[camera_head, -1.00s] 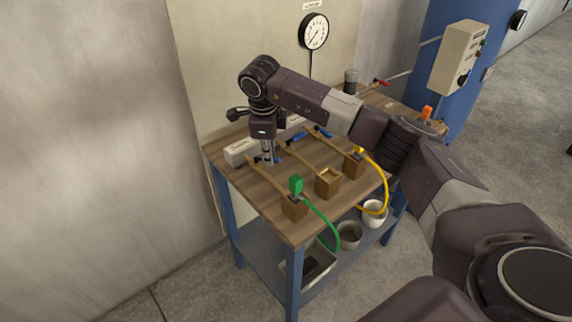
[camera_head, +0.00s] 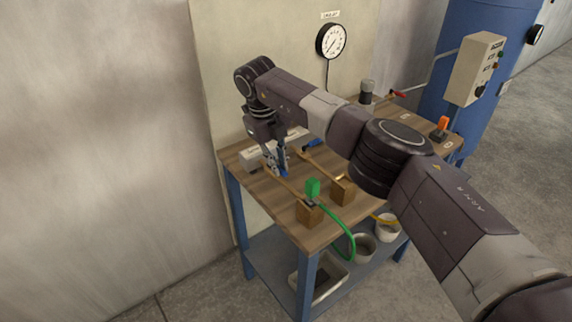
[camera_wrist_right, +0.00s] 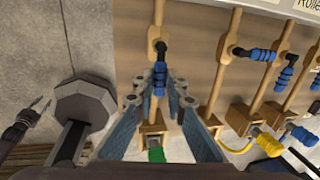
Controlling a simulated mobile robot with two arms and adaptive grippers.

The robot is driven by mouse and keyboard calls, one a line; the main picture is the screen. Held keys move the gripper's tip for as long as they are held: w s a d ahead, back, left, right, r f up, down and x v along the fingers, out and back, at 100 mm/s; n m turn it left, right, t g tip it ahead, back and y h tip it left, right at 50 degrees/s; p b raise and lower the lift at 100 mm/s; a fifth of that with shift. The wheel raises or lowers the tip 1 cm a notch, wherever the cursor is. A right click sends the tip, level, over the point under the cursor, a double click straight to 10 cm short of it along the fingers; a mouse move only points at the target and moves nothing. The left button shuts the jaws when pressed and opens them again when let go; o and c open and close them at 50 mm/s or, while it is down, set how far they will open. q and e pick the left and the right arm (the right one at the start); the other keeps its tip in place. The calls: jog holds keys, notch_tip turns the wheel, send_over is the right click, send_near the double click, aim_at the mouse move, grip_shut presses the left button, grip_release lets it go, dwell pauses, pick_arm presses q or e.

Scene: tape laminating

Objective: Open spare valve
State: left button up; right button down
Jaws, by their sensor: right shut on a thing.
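My right gripper (camera_head: 281,166) is shut on a blue valve handle (camera_wrist_right: 160,82) on the leftmost wooden pipe (camera_wrist_right: 157,15). The fingers stand either side of the handle, which lies roughly along the pipe.
More blue handles (camera_wrist_right: 287,75) and wooden blocks (camera_wrist_right: 240,118) stand to the right. A yellow plug and hose (camera_wrist_right: 262,140) and the green hose (camera_head: 346,236) run near the table's front. A pressure gauge (camera_head: 331,41) hangs behind. Buckets (camera_head: 388,229) stand on the lower shelf.

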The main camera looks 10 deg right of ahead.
pick_arm(q)
jog(key=shift+s+a, duration=0.15)
jog(key=shift+a, duration=0.05)
pick_arm(e)
jog(key=shift+w+a+r+m, duration=0.1)
jog(key=shift+r+m, duration=0.1)
jog(key=shift+m, duration=0.1)
pick_arm(q)
jog(key=shift+f, duration=0.1)
pick_arm(e)
jog(key=c, duration=2)
grip_release()
jog(key=shift+f, duration=0.1)
pick_arm(q)
jog(key=shift+a, duration=0.1)
pick_arm(e)
jog(key=shift+o, duration=0.2)
notch_tip(320, 180, up, 12)
jog(key=s+a, duration=0.1)
jog(key=a, duration=0.1)
jog(key=shift+a, duration=0.15)
jog(key=shift+f, duration=0.15)
